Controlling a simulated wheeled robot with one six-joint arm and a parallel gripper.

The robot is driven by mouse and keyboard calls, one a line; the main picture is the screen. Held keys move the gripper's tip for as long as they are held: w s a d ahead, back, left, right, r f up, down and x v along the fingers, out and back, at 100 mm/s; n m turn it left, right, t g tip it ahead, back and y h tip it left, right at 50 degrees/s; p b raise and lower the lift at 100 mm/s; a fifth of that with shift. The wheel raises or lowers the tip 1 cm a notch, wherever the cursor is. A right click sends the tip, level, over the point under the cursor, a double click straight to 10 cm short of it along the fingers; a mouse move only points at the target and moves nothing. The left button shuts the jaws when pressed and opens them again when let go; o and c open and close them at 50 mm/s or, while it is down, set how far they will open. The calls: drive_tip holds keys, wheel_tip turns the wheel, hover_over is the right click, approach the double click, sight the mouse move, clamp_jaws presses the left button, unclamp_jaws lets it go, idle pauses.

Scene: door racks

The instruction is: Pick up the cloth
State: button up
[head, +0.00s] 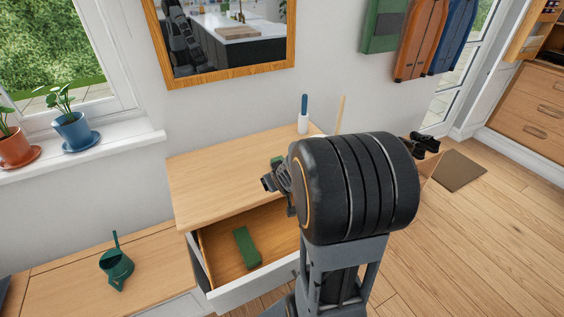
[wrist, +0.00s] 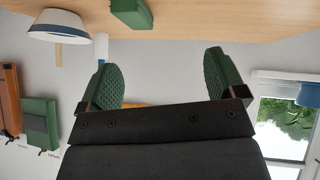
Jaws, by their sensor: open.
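I cannot surely tell which thing is the cloth. A green oblong (head: 246,247), perhaps a folded cloth, lies in the open drawer (head: 216,245) in the head view. The wrist view, which is upside down, shows a green block-like thing (wrist: 132,12) on a wooden surface; whether it is the same kind of thing is unclear. My gripper (head: 268,182) is above the cabinet top (head: 215,175), partly hidden behind my arm. In the wrist view my gripper (wrist: 160,58) has its green pads wide apart with nothing between them.
A blue-handled thing in a white holder (head: 303,122) stands at the back of the cabinet top, near an upright wooden stick (head: 340,112). A green watering can (head: 116,265) stands on the low bench at left. A mirror (head: 225,80) hangs above. The cabinet top's left part is clear.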

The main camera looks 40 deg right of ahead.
drive_tip(key=d+f+t+y+p, duration=0.25)
drive_tip(key=d+f+t, duration=0.3)
drive_tip(key=d, duration=0.35)
drive_tip(key=shift+g+h, duration=0.35)
drive_tip(key=shift+h, duration=0.1)
drive_tip(key=p+x, duration=0.2)
drive_tip(key=x, duration=0.5)
drive_tip(key=shift+w, duration=0.3)
drive_tip(key=shift+p+x, duration=1)
drive_tip(key=shift+x, duration=1.85)
drive_tip(key=shift+f, duration=0.15)
drive_tip(key=c, duration=1.1)
drive_tip(key=shift+r, duration=0.2)
